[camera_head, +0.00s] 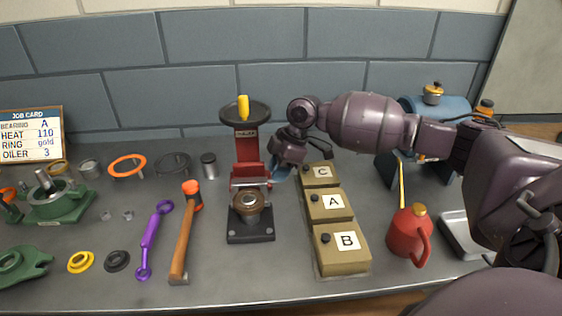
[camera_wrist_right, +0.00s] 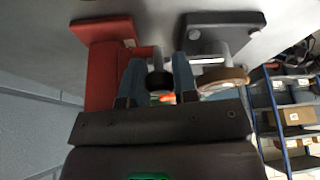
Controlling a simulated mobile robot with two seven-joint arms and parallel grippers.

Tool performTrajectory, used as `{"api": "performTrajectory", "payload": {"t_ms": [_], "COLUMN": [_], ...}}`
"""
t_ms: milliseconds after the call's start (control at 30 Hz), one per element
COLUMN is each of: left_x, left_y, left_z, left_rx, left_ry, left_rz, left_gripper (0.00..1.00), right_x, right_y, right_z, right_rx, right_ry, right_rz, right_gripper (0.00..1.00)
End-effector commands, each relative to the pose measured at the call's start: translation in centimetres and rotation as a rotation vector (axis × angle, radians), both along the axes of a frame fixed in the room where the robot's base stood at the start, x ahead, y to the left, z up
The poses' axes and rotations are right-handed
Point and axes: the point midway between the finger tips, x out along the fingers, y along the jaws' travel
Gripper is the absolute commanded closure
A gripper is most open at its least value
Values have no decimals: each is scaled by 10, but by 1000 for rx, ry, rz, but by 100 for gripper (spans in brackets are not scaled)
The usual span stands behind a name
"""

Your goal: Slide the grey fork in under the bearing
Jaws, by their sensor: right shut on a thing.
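The bearing (camera_head: 238,203) is a brown ring around a pale centre. It stands on the dark base of the red press and also shows in the right wrist view (camera_wrist_right: 232,78). A grey fork-like piece (camera_head: 250,182) lies across the press just behind the bearing in the picture. I cannot tell whether any of it is under the bearing. My right gripper (camera_head: 279,174) is at the press's right side. In the right wrist view its blue-grey fingers are shut on a dark knob (camera_wrist_right: 160,82), seemingly the grey fork's handle. My left gripper is out of view.
The red press (camera_head: 246,152) carries a dark top plate with a yellow handle. Boxes C, A (camera_head: 331,204) and B stand close on its right, a red oiler (camera_head: 408,231) beyond. An orange-headed hammer (camera_head: 183,240) lies left. A little bench is bare between hammer and press.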

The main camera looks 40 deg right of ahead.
Motion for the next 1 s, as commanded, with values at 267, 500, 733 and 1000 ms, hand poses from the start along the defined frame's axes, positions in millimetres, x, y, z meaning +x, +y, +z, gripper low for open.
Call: {"api": "performTrajectory", "payload": {"t_ms": [267,500,733,1000], "left_x": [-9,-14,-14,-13], "left_y": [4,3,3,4], "left_z": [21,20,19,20], "left_rx": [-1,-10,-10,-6], "left_ry": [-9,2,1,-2], "left_rz": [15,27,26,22], "left_gripper": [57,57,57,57], "right_x": [-27,-37,-38,-38], "right_y": [16,23,24,24], "right_z": [7,2,-1,-1], "right_rx": [-1,1,2,2], "right_ry": [-4,0,5,4], "right_rz": [2,2,3,3], "right_gripper": [100,100,100,47]}}
